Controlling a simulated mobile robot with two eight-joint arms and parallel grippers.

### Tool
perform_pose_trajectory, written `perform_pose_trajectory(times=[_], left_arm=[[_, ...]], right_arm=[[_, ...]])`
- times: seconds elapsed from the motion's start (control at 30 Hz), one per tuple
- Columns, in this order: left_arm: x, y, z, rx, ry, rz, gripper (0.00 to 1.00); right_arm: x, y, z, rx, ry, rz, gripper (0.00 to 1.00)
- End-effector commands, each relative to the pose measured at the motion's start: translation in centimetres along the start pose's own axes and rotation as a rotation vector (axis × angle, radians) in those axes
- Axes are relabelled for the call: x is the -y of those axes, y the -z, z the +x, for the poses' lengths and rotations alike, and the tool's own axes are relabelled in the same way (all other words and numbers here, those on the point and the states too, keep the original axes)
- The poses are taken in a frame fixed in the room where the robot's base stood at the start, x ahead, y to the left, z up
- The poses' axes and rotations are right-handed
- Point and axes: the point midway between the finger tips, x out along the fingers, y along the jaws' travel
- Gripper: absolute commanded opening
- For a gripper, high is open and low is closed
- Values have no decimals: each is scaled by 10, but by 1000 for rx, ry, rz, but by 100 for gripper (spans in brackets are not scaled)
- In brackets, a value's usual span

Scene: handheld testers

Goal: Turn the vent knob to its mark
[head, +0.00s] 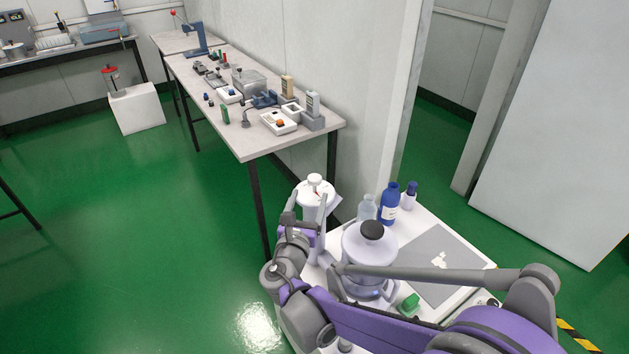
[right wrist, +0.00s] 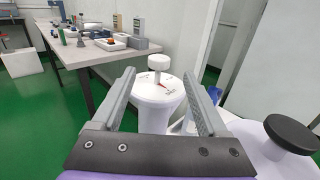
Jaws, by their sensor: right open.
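The vent knob (right wrist: 158,62) is a small white round knob on a short stem. It stands upright on top of a white canister (right wrist: 156,116), whose lid carries a red mark and small dark markings, too small to read. The knob looks beyond the fingertips; contact is not visible. In the head view my right gripper (head: 306,212) partly covers the canister. My left gripper is out of view.
A blue bottle (head: 389,203), a pale bottle (head: 367,208) and a green item (head: 409,304) are also on the bench. A long table (head: 240,140) with testers stands behind, against the wall.

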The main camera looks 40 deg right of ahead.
Motion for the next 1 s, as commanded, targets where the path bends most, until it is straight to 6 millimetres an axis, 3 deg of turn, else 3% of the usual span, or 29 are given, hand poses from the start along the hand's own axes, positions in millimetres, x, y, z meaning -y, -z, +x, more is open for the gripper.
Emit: perform_pose_trajectory(times=[0.2,0.4,0.83,1.0], left_arm=[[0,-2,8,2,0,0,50],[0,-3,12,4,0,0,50],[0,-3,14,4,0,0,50],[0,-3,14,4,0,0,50]], right_arm=[[1,1,45,0,5,1,76],[0,1,72,-1,3,3,76],[0,0,82,-2,1,4,76],[0,0,81,-2,1,5,46]])
